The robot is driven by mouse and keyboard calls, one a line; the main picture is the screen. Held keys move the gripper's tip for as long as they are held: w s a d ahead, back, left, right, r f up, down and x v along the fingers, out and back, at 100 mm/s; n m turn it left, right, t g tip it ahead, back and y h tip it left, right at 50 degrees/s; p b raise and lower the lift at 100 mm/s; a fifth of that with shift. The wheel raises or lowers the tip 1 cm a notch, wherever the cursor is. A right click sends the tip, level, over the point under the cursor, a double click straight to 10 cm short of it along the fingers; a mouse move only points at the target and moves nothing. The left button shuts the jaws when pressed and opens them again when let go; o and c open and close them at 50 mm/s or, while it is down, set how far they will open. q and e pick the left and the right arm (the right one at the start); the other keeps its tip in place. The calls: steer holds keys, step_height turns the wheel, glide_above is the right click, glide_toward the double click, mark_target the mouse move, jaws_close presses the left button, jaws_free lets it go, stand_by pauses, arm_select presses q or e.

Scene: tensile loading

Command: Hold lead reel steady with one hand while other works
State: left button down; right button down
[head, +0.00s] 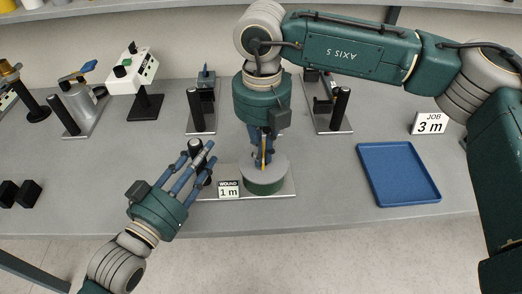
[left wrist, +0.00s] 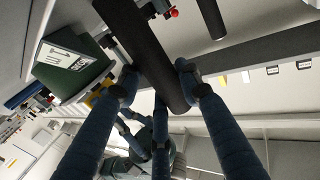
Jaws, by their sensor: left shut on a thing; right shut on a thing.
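The lead reel is a low green drum with a grey top (head: 264,183), standing on a pale base plate (head: 285,186). A black upright post (head: 195,146) stands at the plate's left end. My left gripper (head: 202,160) has its fingers around this post, which shows as a thick black cylinder (left wrist: 140,50) between the fingers in the left wrist view. My right gripper (head: 264,161) points down over the reel's top, its fingers closed around a thin orange-yellow piece (head: 263,150). The fingers hide most of that piece. A card reading "WOUND 1 m" (head: 229,189) stands in front of the post.
An empty blue tray (head: 398,174) lies at right, with a "JOB 3 m" card (head: 430,123) behind it. Several fixtures line the back, including a white box with buttons (head: 132,71). Black blocks (head: 20,193) sit at far left. The bench front edge is near.

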steer(key=n, duration=0.5)
steer(key=shift+d+n, duration=0.25)
steer(key=shift+n, duration=0.05)
steer(key=n, duration=0.5)
steer(key=shift+w+d, duration=0.1)
steer(key=shift+d, duration=0.2)
steer(key=n, duration=0.4)
steer(key=shift+w+d+n, duration=0.15)
steer(key=shift+d+n, duration=0.05)
steer(key=shift+n, duration=0.1)
arm_select(q)
steer(key=shift+f, duration=0.1)
arm_select(e)
steer(key=shift+w+d+r+n, duration=0.1)
steer(key=shift+w+n, duration=0.1)
steer(key=shift+n, duration=1.5)
steer(key=shift+n, duration=0.3)
steer(key=c, duration=1.8)
jaws_free()
step_height(320, 180, up, 12)
steer(key=shift+f, duration=0.1)
